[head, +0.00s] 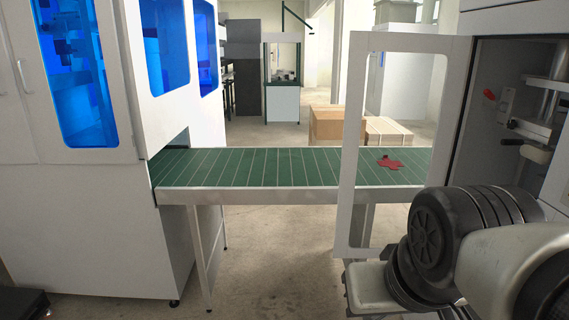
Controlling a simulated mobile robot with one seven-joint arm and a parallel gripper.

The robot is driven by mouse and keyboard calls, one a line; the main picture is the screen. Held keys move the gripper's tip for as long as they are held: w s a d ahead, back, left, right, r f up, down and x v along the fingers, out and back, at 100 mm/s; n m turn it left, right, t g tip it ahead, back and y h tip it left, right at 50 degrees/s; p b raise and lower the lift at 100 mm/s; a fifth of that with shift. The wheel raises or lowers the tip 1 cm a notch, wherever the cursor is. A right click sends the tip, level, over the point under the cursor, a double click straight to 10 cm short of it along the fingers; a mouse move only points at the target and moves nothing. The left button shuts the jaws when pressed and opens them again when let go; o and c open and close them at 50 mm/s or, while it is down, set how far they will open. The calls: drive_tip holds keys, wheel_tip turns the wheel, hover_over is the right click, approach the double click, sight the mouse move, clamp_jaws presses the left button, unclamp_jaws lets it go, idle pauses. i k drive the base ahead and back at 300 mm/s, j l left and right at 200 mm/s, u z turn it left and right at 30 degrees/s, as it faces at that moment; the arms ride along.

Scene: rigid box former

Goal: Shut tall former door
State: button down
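The tall former door (349,150) is a white frame around a large clear window. It stands open at the right of the head view, swung out from the right-hand machine (515,17), whose inside is exposed. My arm, with black ribbed joints, fills the lower right in front of the door's lower right part and the machine opening. A pale grey block beside the arm, at the door's lower edge, may be part of my gripper (371,287). No fingers can be made out, and contact with the door cannot be told.
A green conveyor (250,167) runs from the left white machine (80,215) to behind the door. A dark red piece (390,162) shows on it through the window. Cardboard boxes (326,123) stand behind. Floor in front of the conveyor is clear.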

sight(456, 49)
drive_tip(key=i+j, duration=0.1)
drive_tip(key=i, duration=1.5)
drive_tip(key=i+j+z, duration=0.35)
drive_tip(key=i, duration=0.25)
drive_tip(key=i+j+z, duration=0.35)
drive_tip(key=i, duration=0.25)
